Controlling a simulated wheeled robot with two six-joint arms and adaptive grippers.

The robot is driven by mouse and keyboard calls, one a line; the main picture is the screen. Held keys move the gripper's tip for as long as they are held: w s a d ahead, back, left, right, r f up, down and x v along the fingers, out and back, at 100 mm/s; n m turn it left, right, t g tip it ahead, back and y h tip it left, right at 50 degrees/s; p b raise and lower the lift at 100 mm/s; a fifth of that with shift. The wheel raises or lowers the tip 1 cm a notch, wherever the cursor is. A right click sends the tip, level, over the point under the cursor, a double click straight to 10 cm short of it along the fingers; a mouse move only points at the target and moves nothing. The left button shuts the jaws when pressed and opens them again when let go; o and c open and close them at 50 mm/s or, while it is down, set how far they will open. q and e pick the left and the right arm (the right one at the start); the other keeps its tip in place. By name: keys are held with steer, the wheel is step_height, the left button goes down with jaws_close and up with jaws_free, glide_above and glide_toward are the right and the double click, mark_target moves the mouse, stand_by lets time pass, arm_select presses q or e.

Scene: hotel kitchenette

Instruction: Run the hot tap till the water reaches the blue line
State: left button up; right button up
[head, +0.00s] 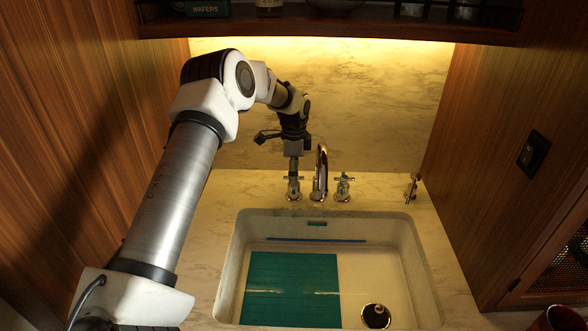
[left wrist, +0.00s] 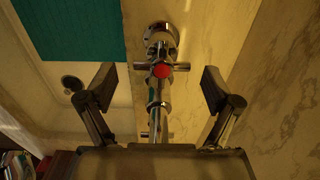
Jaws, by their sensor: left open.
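The hot tap handle (head: 293,190) is a chrome cross handle left of the chrome spout (head: 320,172); its red cap (left wrist: 161,71) faces the left wrist camera. My left gripper (head: 293,170) points down just above this handle. In the left wrist view my left gripper (left wrist: 157,84) is open, one finger on each side of the handle, with gaps showing. The cold tap handle (head: 343,187), with blue on it, stands right of the spout. The blue line (head: 315,240) runs along the sink's back inner wall. No water stream shows below the spout; I cannot tell whether water stands in the sink.
The white sink (head: 428,290) holds a teal mat (head: 290,285) on its left and a dark drain (head: 376,316). A small chrome fitting (head: 412,188) stands at the counter's right. Wooden walls close both sides, and a shelf (head: 330,28) hangs above. A red object (head: 562,318) sits lower right.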

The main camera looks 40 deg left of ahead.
arm_select(q)
steer(key=shift+w+a+f, duration=0.15)
steer(key=shift+f, duration=0.25)
steer(key=shift+w+a+f, duration=0.1)
steer(key=shift+a+f, duration=0.05)
steer(key=shift+f, duration=0.2)
steer(key=shift+s+d+r, duration=0.2)
steer(key=shift+r, duration=0.1)
steer(key=shift+c, duration=1)
steer(key=shift+s+d+r, duration=0.1)
steer(key=c, duration=1)
